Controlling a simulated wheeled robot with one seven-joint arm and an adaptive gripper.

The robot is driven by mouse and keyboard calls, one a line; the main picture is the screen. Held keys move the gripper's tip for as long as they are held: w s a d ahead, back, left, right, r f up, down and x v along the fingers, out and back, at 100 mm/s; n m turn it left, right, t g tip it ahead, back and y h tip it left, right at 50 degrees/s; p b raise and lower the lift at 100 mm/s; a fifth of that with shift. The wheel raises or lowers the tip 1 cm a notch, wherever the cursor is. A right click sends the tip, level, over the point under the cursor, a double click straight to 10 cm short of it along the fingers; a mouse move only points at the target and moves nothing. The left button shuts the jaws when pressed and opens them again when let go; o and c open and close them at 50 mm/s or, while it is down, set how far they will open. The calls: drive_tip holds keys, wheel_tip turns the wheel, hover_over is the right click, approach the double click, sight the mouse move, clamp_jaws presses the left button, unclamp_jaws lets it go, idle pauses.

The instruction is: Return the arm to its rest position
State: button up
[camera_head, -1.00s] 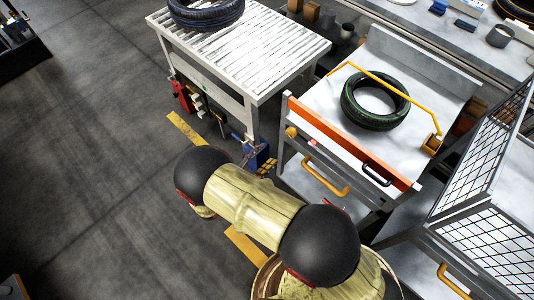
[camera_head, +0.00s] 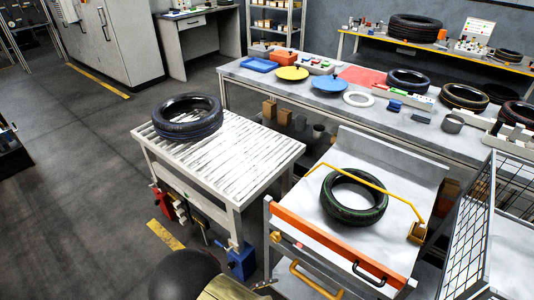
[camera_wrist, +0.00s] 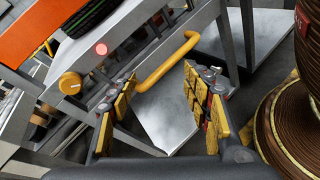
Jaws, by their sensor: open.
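My gripper (camera_wrist: 160,105) shows in the wrist view with its two yellow-padded fingers spread apart and nothing between them. Beyond the fingers are a yellow handle (camera_wrist: 168,60) and the frame of the tyre station; I cannot tell the exact gap. In the head view, only part of my arm shows at the bottom, with a black joint and a pale yellow link; the gripper is hidden there. A black tyre (camera_head: 353,197) lies flat on the white-topped station (camera_head: 312,208) with the orange front bar (camera_head: 335,243). Another tyre (camera_head: 187,117) rests on the roller conveyor (camera_head: 225,150).
A wire mesh guard (camera_head: 467,235) stands right of the station. A long bench (camera_head: 330,98) behind holds tyres, coloured discs and trays. A blue device (camera_head: 238,262) hangs at the conveyor's front leg. Open grey floor (camera_head: 80,200) lies to the left.

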drive_tip(key=s+d+r+m+g+y, duration=0.3)
drive_tip(key=r+m+g+y, duration=0.15)
drive_tip(key=r, duration=0.65)
drive_tip(key=s+d+r+m+g+y, duration=0.2)
drive_tip(key=s+r+m+g+y, duration=0.25)
drive_tip(key=r, duration=0.65)
drive_tip(key=d+r+m+t+y, duration=0.1)
drive_tip(key=d+r+m+t, duration=0.3)
drive_tip(key=r, duration=0.5)
drive_tip(key=d+r+m+t+y+p, duration=0.1)
drive_tip(key=d+r+m+t+y, duration=0.1)
drive_tip(key=d+r+m, duration=0.3)
drive_tip(key=d+r+t, duration=0.1)
drive_tip(key=d+r, duration=0.2)
drive_tip(key=shift+s+r+t, duration=0.3)
drive_tip(key=shift+r+t, duration=0.1)
